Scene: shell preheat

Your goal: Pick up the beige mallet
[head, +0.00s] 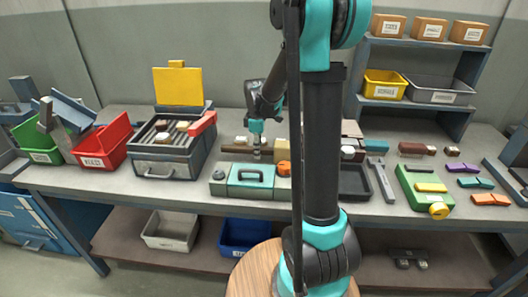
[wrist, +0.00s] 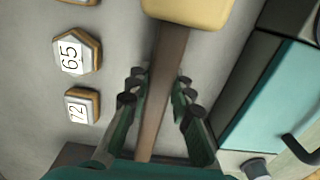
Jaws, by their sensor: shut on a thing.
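The beige mallet shows in the wrist view, with its beige head (wrist: 190,10) cut off by the top edge and its brown handle (wrist: 164,85) running down between my fingers. My gripper (wrist: 161,78) is shut on the handle, below the head. In the head view my gripper (head: 256,152) is low over the middle of the workbench, just behind the teal toolbox. A beige block there, seemingly the mallet head (head: 284,156), is right of my gripper and partly hidden by my arm.
The teal toolbox (head: 243,182) with a dark handle stands close beside the mallet. A grill-like unit (head: 170,150) with a yellow panel and a red bin (head: 102,143) stand left.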

